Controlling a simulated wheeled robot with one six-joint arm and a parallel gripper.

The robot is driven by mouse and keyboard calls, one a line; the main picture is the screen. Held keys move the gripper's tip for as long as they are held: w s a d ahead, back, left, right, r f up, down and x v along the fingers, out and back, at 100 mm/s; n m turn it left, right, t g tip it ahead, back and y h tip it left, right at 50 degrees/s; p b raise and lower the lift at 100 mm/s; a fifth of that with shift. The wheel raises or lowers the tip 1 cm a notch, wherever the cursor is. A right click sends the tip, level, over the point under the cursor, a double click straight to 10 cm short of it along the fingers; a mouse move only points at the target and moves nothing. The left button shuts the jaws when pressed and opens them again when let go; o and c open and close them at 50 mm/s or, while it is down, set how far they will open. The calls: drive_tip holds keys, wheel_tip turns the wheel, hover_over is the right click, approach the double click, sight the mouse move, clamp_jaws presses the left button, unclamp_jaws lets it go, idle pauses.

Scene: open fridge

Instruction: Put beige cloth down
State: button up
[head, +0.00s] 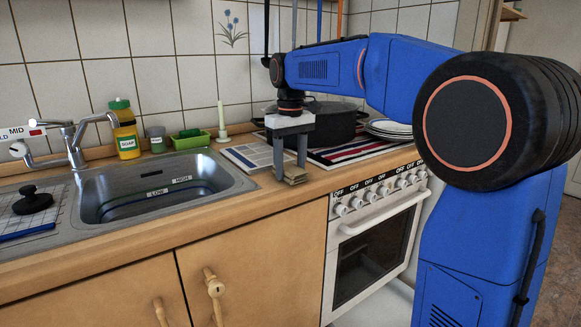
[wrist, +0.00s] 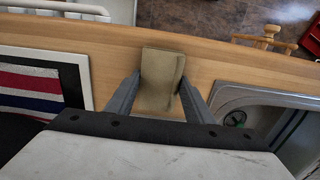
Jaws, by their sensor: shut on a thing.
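A beige cloth (wrist: 160,80), folded into a small pad, sits between the fingers of my gripper (wrist: 158,97) in the wrist view. In the head view my gripper (head: 288,168) points down over the wooden counter, and the cloth (head: 294,175) shows at its fingertips. My gripper is shut on the cloth. The cloth is at or just above the counter top (head: 262,191) near its front edge, between the sink and the stove. I cannot tell whether it touches the wood.
The sink (head: 160,185) lies to the left. A booklet (head: 247,157) lies just behind my gripper. A striped towel (head: 350,153), a dark pot (head: 335,122) and plates (head: 388,128) are on the right. A candle (head: 221,118), green tray (head: 190,139) and soap bottle (head: 125,130) stand along the wall.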

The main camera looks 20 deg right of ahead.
sight(291, 167)
drive_tip(key=shift+f, duration=0.15)
drive_tip(key=o, duration=1)
wheel_tip(291, 167, up, 12)
drive_tip(key=shift+r, duration=0.15)
drive_tip(key=shift+s, duration=0.1)
drive_tip(key=s+d+f+m+t, duration=0.1)
drive_tip(key=s+d+f, duration=0.1)
drive_tip(key=s+f, duration=0.55)
drive_tip(key=s+d+f+m+t, duration=0.1)
drive_tip(key=s+d+f, duration=0.25)
drive_tip(key=s, duration=0.65)
drive_tip(key=s+f+t, duration=0.1)
drive_tip(key=s+f, duration=0.4)
drive_tip(key=f, duration=0.1)
drive_tip(key=s+d+f+m+t, duration=0.1)
drive_tip(key=s+f, duration=0.4)
drive_tip(key=f, duration=0.1)
drive_tip(key=s+f, duration=0.5)
drive_tip(key=f, duration=0.1)
drive_tip(key=shift+s+d+f+m+t, duration=0.25)
drive_tip(key=shift+s+f+m+t, duration=0.05)
drive_tip(key=shift+s+f+t, duration=0.1)
